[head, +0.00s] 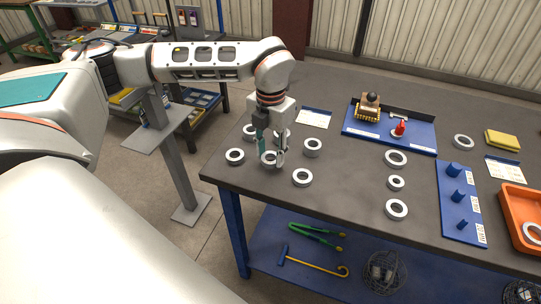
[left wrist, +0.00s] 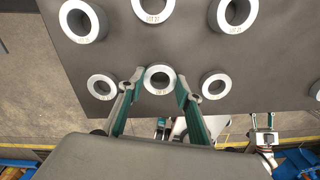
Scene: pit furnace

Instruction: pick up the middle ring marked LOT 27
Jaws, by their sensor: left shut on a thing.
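Several pale grey metal rings lie in a group at the left end of the dark workbench. My left gripper (head: 271,160) points down over this group and is shut on a ring (left wrist: 160,79), the middle one of the row nearest the bench edge in the left wrist view. One ring stands on each side of it, left (left wrist: 102,87) and right (left wrist: 215,85), apart from the fingers. I cannot tell whether the held ring touches the bench. My right gripper (left wrist: 262,119) shows small in the left wrist view, fingers apart.
More rings (head: 396,183) stand in a line mid-bench. A blue tray (head: 365,130) holds a brush and a red item. A blue board with pegs (head: 447,210) and an orange bin (head: 510,207) are at the right. The bench between the ring groups is clear.

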